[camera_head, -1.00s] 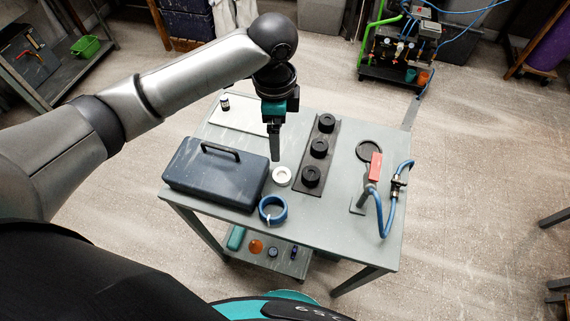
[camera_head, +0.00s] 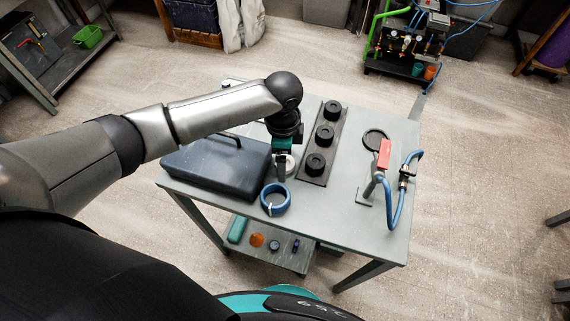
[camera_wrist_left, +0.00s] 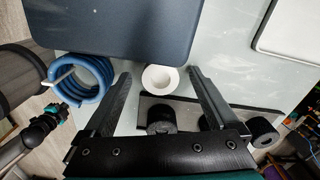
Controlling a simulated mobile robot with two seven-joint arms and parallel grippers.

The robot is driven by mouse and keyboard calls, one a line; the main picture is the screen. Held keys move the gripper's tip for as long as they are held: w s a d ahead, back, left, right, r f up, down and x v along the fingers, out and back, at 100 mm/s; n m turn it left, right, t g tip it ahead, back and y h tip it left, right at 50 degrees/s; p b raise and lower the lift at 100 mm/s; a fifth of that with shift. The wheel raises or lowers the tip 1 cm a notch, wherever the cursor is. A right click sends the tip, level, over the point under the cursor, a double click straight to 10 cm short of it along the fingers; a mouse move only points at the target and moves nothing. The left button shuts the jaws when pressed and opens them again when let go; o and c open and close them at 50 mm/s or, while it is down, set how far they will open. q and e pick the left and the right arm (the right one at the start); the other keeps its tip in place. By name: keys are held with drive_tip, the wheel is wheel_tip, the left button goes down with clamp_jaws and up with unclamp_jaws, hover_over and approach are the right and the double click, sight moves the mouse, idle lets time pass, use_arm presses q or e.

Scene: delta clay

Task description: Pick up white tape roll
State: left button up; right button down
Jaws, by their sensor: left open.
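The white tape roll (camera_head: 284,167) lies on the grey table, between the dark blue toolbox and the black strip. In the head view it is partly hidden behind my left gripper (camera_head: 281,177). In the left wrist view the white tape roll (camera_wrist_left: 160,79) shows whole, lying flat just beyond and between the fingertips. My left gripper (camera_wrist_left: 160,77) is open, with its fingers on either side of the roll's line and nothing held. I cannot tell if the fingers reach down to the roll's height. My right gripper is not in view.
The blue toolbox (camera_head: 222,170) stands close on the left. A blue hose coil (camera_head: 275,199) lies in front. The black strip with black round pieces (camera_head: 316,164) is close on the right. A red-handled tool with blue hose (camera_head: 384,155) stands at the table's right.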

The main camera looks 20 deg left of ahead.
use_arm(q)
drive_tip(key=shift+f, duration=0.25)
drive_tip(key=c, duration=1.4)
drive_tip(key=shift+r, duration=0.1)
